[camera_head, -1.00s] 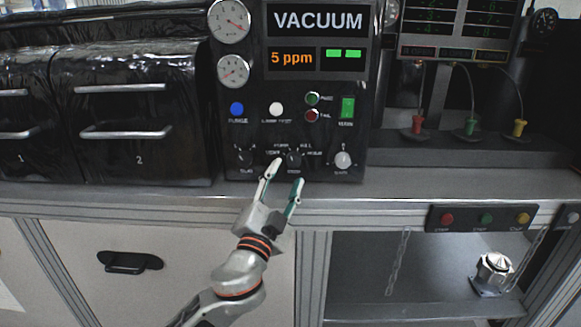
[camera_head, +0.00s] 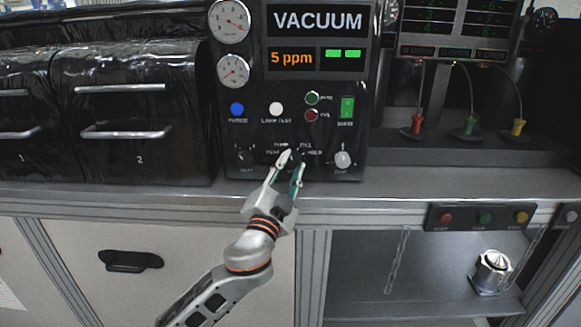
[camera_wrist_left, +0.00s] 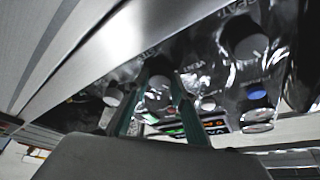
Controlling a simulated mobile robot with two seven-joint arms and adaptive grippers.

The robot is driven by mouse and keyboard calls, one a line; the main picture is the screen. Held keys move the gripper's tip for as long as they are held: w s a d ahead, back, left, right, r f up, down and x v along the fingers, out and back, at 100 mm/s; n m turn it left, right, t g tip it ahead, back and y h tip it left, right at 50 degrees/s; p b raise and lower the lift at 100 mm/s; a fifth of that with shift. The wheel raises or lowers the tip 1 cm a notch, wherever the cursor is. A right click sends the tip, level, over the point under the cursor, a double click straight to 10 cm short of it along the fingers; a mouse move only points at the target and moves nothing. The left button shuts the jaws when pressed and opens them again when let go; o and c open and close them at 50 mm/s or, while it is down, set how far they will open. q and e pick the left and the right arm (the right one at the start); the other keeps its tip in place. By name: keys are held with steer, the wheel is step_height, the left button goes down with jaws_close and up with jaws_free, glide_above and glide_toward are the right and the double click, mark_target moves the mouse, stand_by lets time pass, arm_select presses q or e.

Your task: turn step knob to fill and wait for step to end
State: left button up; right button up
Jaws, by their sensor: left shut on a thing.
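The step knob is a small dark round knob low on the middle of the black vacuum panel (camera_head: 253,115). My left gripper (camera_head: 291,161) is at it and mostly hides it in the head view. In the left wrist view the knob (camera_wrist_left: 158,88) sits between the two green-lined fingers, which are shut on it. Its pointer direction cannot be read. The labels around it, FILL among them, are partly covered by the fingers. The display (camera_head: 316,21) reads VACUUM, with 5 ppm and two green bars below. My right gripper is not in view.
Another dark knob (camera_head: 245,158) is left of the step knob and a pale knob (camera_head: 343,160) is right of it. Blue (camera_head: 237,109) and white (camera_head: 276,109) buttons and a green switch (camera_head: 347,107) are above. The bench edge (camera_head: 400,186) runs below.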

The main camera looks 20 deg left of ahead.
arm_select(q)
steer(key=shift+r+p, duration=0.2)
steer(key=shift+p, duration=0.2)
steer(key=m+p, duration=0.1)
steer(key=p, duration=0.1)
steer(key=m+g+h+p, duration=0.1)
steer(key=m+p, duration=0.1)
steer(key=p, duration=0.1)
steer(key=m+p, duration=0.2)
steer(key=shift+a+r+h, duration=0.15)
steer(key=shift+r+h, duration=0.1)
steer(key=shift+h, duration=0.15)
steer(key=shift+f+m+g+p, duration=0.15)
steer(key=shift+m+g+p, duration=0.6)
steer(key=shift+m, duration=0.75)
steer(key=shift+g, duration=0.25)
steer(key=shift+m, duration=0.8)
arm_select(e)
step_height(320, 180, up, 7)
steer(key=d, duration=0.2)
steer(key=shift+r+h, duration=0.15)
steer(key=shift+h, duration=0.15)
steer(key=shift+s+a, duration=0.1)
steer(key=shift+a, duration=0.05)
